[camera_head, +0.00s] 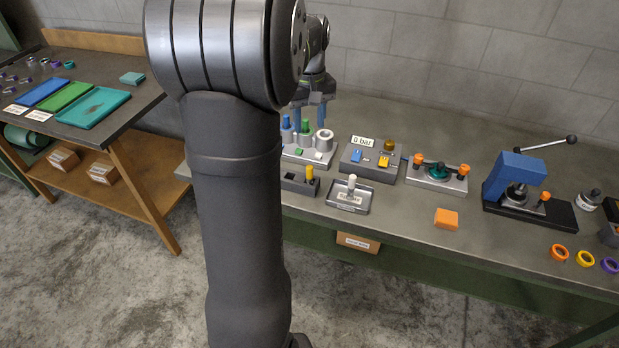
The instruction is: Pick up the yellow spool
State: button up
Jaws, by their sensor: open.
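A small yellow cylinder (310,172), the likeliest yellow spool, stands upright at the right end of a low dark block (298,187) near the bench's front edge. Its base is hidden in the block. My gripper (310,112) has blue fingers pointing down and is open. In the picture it is above and behind the yellow cylinder, over a grey fixture (318,160) with blue, green and pale grey upright parts. Nothing shows between the fingers. My arm hides the left part of this area.
A tray (336,203) with a white-topped part is right of the dark block. A fixture labelled "0 bar" (354,165), an orange-knobbed fixture (452,183), an orange block (446,219) and a blue press (515,178) are farther right. A yellow ring (586,258) lies among coloured rings.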

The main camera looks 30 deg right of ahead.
aim_at(310, 167)
notch_tip(310, 167, down, 18)
jog(key=m, duration=1)
jog(key=shift+s+r+m, duration=0.1)
jog(key=shift+r+m, duration=0.05)
jog(key=shift+m, duration=0.25)
jog(key=shift+c, duration=0.2)
grip_shut()
